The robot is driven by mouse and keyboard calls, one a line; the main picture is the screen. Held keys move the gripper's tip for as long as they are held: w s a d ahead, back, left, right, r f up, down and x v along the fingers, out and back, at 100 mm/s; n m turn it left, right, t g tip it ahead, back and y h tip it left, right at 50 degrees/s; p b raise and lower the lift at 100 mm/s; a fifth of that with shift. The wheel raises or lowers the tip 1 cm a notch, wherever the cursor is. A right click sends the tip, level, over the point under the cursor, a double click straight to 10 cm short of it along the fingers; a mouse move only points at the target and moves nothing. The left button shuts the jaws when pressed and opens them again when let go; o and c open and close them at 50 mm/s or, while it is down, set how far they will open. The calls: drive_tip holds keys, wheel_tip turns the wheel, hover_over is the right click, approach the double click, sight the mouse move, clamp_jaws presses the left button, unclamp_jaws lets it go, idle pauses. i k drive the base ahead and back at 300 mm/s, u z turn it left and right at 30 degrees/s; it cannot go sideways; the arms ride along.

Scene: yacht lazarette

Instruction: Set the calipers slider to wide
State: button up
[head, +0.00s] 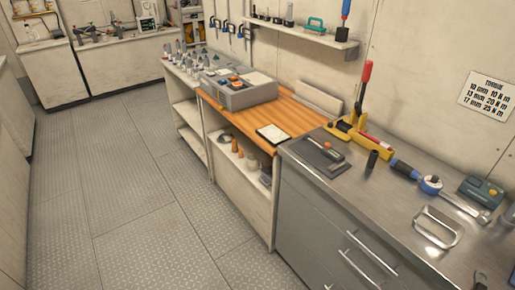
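I cannot make out calipers for certain. A dark flat plate (313,159) lies at the left end of the steel bench top, with a small light grey and red piece (331,151) on it. That piece could be the calipers or their slider, but it is too small to tell, and so is any slider setting. My gripper is not in view.
On the steel bench top (365,195) are a yellow tool with a red lever (364,90), a black cylinder (372,159), a blue-handled wrench (408,169), a teal box (482,190) and a metal frame (438,227). The floor (130,190) at left is clear.

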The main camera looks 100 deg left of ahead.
sight(330, 153)
drive_tip(key=u, duration=3.5)
drive_tip(key=i, duration=0.75)
drive_tip(key=u, duration=1)
drive_tip(key=i, duration=1)
drive_tip(key=z, duration=0.35)
drive_tip(key=i, duration=1.05)
drive_tip(key=z, duration=0.85)
drive_tip(key=i, duration=0.3)
drive_tip(key=z, duration=0.2)
